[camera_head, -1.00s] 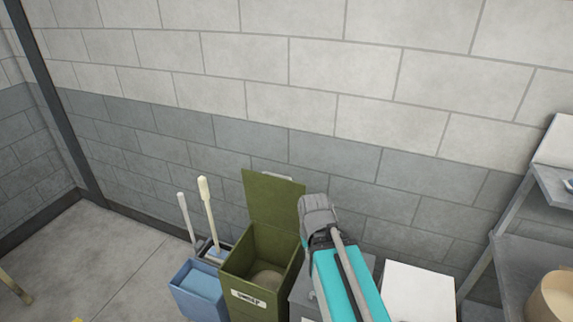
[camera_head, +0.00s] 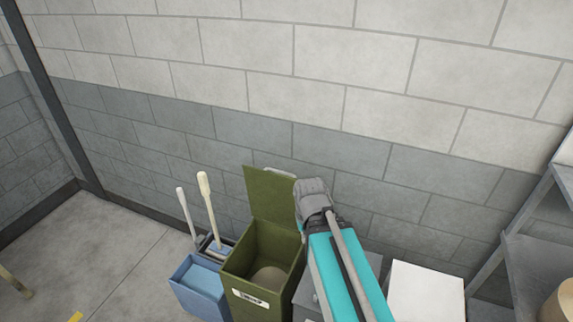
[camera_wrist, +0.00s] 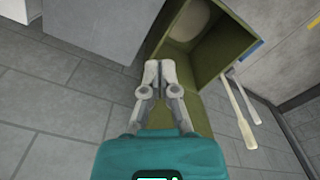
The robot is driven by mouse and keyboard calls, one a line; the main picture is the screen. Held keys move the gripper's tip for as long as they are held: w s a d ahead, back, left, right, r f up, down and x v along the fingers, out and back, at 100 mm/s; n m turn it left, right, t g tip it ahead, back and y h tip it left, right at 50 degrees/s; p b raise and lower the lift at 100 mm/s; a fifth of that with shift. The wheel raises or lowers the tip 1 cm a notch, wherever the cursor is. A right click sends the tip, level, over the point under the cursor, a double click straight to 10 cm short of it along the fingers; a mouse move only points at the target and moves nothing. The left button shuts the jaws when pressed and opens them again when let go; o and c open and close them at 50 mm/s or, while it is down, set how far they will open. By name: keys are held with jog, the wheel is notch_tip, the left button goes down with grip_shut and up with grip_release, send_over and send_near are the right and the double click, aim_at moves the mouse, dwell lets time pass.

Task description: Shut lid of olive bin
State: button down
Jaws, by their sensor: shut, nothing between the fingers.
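The olive bin (camera_head: 270,311) stands against the wall with its lid (camera_head: 266,197) raised nearly upright at the back. A pale round shape shows inside it. My gripper (camera_head: 309,186) is at the right edge of the lid, overlapping it slightly in the head view. In the wrist view my gripper (camera_wrist: 160,64) has its fingertips together and empty, in front of the olive bin (camera_wrist: 226,50) and lid (camera_wrist: 203,112). I cannot tell whether the fingers touch the lid. My wrist hides part of the lid in the wrist view.
A grey bin (camera_head: 305,294) stands close on the right, partly under my arm, then a white-topped box (camera_head: 427,291). A metal shelf (camera_head: 535,255) is at far right. Floor at left is open.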

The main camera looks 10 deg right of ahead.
jog(key=shift+w+a, duration=0.1)
jog(key=w+r+m+p, duration=0.2)
jog(key=w+r+p, duration=0.2)
jog(key=w, duration=0.7)
jog(key=w+d+r+m+p, duration=0.1)
jog(key=w+r+p, duration=0.3)
jog(key=w, duration=0.8)
jog(key=w+r+m+p, duration=0.3)
jog(key=w+r+p, duration=0.2)
jog(key=w, duration=0.7)
jog(key=shift+w+d+m, duration=0.2)
jog(key=shift+d+m, duration=0.1)
jog(key=shift+m, duration=0.1)
jog(key=shift+f, duration=0.15)
notch_tip(320, 180, down, 11)
jog(key=s+a+b, duration=0.2)
jog(key=s+b, duration=0.1)
jog(key=b, duration=0.8)
jog(key=shift+t, duration=0.3)
